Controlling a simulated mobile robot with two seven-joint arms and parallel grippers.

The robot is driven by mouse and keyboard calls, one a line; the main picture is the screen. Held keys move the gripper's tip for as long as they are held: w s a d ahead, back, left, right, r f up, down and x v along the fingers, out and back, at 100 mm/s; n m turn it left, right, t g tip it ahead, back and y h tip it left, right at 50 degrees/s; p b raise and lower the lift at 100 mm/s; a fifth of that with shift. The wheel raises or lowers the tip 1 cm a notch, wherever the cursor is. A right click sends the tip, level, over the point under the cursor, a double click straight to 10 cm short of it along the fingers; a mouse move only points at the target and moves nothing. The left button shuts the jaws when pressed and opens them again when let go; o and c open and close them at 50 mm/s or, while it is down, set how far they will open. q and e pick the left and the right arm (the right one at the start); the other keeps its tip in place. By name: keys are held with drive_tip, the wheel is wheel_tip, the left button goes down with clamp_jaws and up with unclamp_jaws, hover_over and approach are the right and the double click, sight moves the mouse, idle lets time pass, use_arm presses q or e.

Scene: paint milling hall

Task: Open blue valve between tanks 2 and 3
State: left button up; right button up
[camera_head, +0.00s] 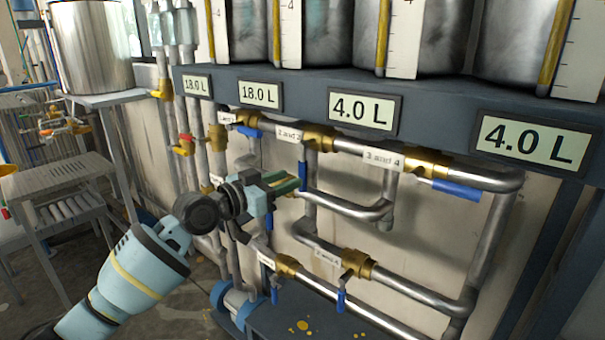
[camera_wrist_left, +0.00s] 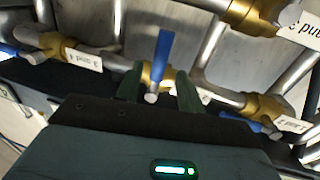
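The upper pipe carries brass valves with white labels. The valve with the "2 and 3" label (camera_head: 290,135) has a blue handle (camera_head: 303,174) hanging down, across the pipe. My left gripper (camera_head: 285,185) is at this handle, its fingers pointing towards the pipes. In the left wrist view, which shows the labels upside down, the blue handle (camera_wrist_left: 165,50) stands up from its brass valve (camera_wrist_left: 151,77). My left gripper (camera_wrist_left: 159,92) is open there, with fingers on either side of the valve and handle base. Contact cannot be told. My right gripper is out of view.
Neighbouring blue handles, "1 and 2" (camera_head: 249,131) and "3 and 4" (camera_head: 457,189), lie along the pipe. Lower valves have hanging blue handles (camera_head: 341,300). Volume displays (camera_head: 364,110) read 18.0, 18.0, 4.0 and 4.0 L. Pipes crowd the space below; a table (camera_head: 68,180) stands left.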

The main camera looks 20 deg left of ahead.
sight(299, 175)
use_arm(q)
drive_tip(key=shift+x, duration=2.8)
clamp_jaws()
